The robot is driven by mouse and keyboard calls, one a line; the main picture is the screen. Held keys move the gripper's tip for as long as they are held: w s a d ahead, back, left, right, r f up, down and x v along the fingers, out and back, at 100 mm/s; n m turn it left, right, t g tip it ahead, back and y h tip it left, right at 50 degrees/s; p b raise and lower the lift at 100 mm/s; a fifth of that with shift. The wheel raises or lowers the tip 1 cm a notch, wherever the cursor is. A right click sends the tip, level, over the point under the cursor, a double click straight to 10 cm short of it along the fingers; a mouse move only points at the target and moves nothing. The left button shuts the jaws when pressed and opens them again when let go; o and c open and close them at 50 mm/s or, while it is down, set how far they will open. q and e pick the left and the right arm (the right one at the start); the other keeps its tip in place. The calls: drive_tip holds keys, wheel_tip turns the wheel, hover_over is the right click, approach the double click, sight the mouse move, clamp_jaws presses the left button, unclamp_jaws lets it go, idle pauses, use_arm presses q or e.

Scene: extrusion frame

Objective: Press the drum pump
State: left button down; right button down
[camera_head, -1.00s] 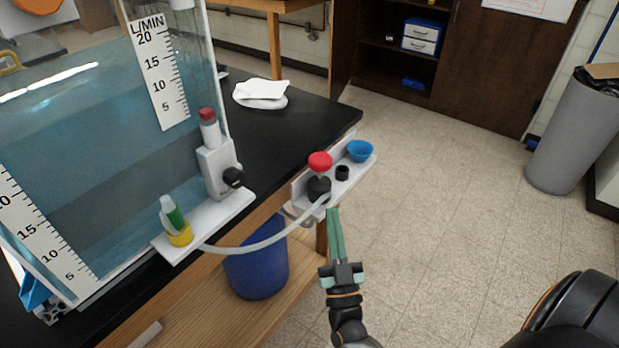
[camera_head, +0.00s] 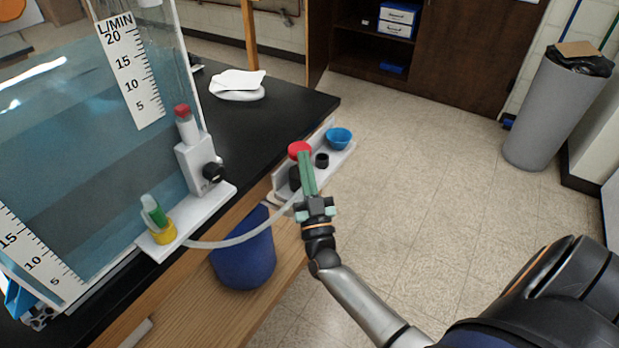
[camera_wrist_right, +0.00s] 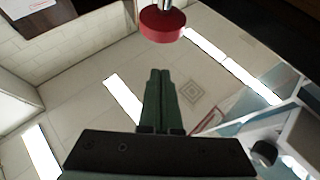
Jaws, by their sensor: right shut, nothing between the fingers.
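The drum pump has a red round button (camera_head: 299,149) above a dark body (camera_head: 295,178), on a white bracket (camera_head: 284,182) at the black table's edge. My right gripper (camera_head: 304,154) is shut and empty. In the head view its green fingers overlap the pump and reach the red button's lower edge. In the right wrist view the red button (camera_wrist_right: 162,25) on a shiny rod is beyond the closed fingertips (camera_wrist_right: 160,72), with a visible gap in the picture. My left gripper is not in view.
A blue cup (camera_head: 338,138) and a small black ring (camera_head: 322,160) sit on the same bracket. A clear hose (camera_head: 240,238) runs left to a yellow-based holder (camera_head: 164,234). A blue bucket (camera_head: 245,255) stands below. The floor to the right is open around a grey bin (camera_head: 553,115).

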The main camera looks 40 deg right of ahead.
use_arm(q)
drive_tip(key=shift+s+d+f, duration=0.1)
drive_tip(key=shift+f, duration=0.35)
use_arm(e)
drive_tip(key=shift+w+d+f, duration=0.3)
drive_tip(key=shift+w+f, duration=0.5)
drive_tip(key=shift+f, duration=0.05)
